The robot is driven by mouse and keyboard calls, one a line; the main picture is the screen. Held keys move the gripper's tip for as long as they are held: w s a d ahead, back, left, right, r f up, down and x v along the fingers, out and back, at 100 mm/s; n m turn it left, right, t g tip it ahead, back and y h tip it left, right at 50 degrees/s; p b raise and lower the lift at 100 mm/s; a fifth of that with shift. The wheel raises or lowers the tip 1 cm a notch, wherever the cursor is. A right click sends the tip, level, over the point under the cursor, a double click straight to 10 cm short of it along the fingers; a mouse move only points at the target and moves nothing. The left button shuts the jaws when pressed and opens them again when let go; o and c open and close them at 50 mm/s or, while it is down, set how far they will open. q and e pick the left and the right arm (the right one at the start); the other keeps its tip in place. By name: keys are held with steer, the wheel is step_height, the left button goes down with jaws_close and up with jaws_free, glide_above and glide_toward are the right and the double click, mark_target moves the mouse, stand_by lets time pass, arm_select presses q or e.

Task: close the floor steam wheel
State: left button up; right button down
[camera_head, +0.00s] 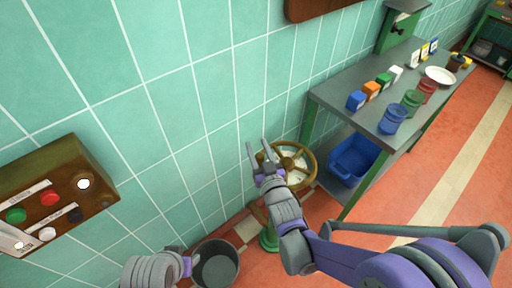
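The floor steam wheel is a brass-coloured handwheel (314,163) with spokes, low beside the tiled wall in the middle of the view. A green base (268,241) shows below it, partly hidden by my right wrist. My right gripper (258,147) is at the wheel's left side with its two fingers apart. It overlaps the left part of the rim in the picture; I cannot tell whether it touches. My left gripper (181,263) is at the bottom edge, left of centre, and its fingers cannot be made out.
A dark grey bucket (215,264) stands on the floor beside my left gripper. A brown control box (58,190) with buttons is on the wall at left. A green-legged table (353,121) with small boxes and jars stands right of the wheel, a blue bin (352,160) below. Floor at right is open.

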steer(key=c, duration=0.6)
jaws_free()
steer(key=shift+w+d, duration=0.15)
steer(key=shift+d, duration=0.85)
arm_select(q)
steer(key=shift+d, duration=0.25)
arm_select(e)
steer(key=shift+a, duration=0.15)
steer(key=shift+s+a, duration=0.1)
steer(key=shift+s, duration=0.1)
arm_select(q)
steer(key=r+p, duration=0.2)
steer(key=r, duration=0.1)
steer(key=shift+s, duration=0.2)
arm_select(e)
steer(key=s+a, duration=0.2)
steer(key=s, duration=1)
